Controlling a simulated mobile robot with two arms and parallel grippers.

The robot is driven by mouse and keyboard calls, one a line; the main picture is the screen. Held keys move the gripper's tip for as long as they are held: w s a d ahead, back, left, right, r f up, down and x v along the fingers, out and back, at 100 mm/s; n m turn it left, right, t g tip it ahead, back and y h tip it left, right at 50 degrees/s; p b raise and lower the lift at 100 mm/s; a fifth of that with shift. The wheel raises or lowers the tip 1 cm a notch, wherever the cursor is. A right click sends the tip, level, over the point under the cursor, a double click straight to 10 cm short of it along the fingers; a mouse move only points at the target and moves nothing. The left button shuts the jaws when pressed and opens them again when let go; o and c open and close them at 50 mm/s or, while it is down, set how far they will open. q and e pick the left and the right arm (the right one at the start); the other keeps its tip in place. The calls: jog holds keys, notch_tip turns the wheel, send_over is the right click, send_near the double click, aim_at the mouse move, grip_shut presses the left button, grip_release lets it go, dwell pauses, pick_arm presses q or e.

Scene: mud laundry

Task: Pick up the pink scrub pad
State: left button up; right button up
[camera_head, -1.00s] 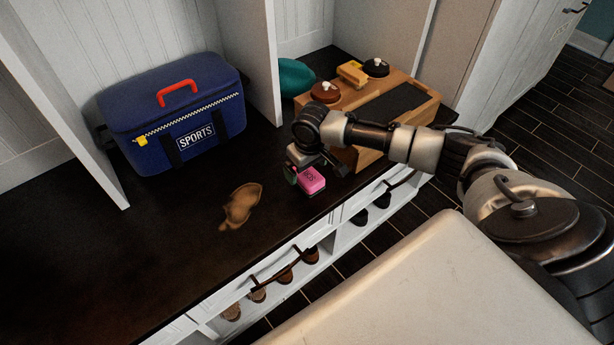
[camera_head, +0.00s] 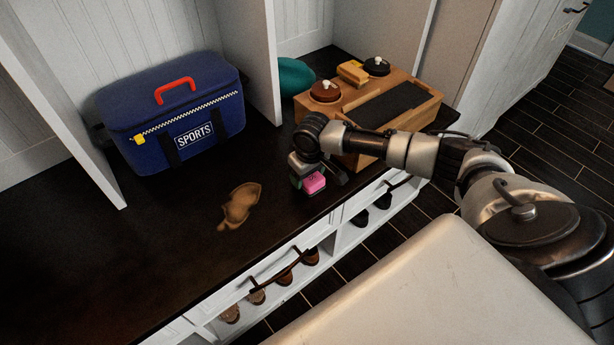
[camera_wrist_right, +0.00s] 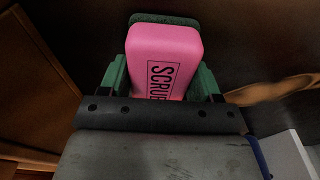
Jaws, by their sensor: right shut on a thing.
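The pink scrub pad (camera_head: 314,184) is at my right gripper (camera_head: 318,182), over the dark bench top near its front edge. In the right wrist view the pad (camera_wrist_right: 163,62) shows black "SCRUB" lettering and a dark green layer at its far end. The green fingers of my right gripper (camera_wrist_right: 163,85) press on both sides of the pad. The gripper is shut on it. Whether the pad touches the bench cannot be told. My left gripper is not in view.
A wooden shoe-care box (camera_head: 415,115) with brushes and tins stands right behind the gripper. A blue sports bag (camera_head: 175,115) stands at the back left. Shoes sit in cubbies below.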

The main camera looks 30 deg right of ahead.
jog(key=shift+r, duration=0.1)
jog(key=shift+r+p, duration=0.35)
jog(key=shift+r, duration=0.3)
notch_tip(320, 180, up, 3)
jog(key=shift+f+p, duration=0.1)
jog(key=shift+p, duration=0.5)
pick_arm(q)
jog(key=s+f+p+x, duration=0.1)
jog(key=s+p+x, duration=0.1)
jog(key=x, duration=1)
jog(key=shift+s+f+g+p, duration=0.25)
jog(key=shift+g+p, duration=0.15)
jog(key=shift+p, duration=0.35)
pick_arm(e)
jog(key=s+d+r, duration=0.4)
jog(key=s+r, duration=0.2)
jog(key=s, duration=0.5)
jog(key=shift+r, duration=0.4)
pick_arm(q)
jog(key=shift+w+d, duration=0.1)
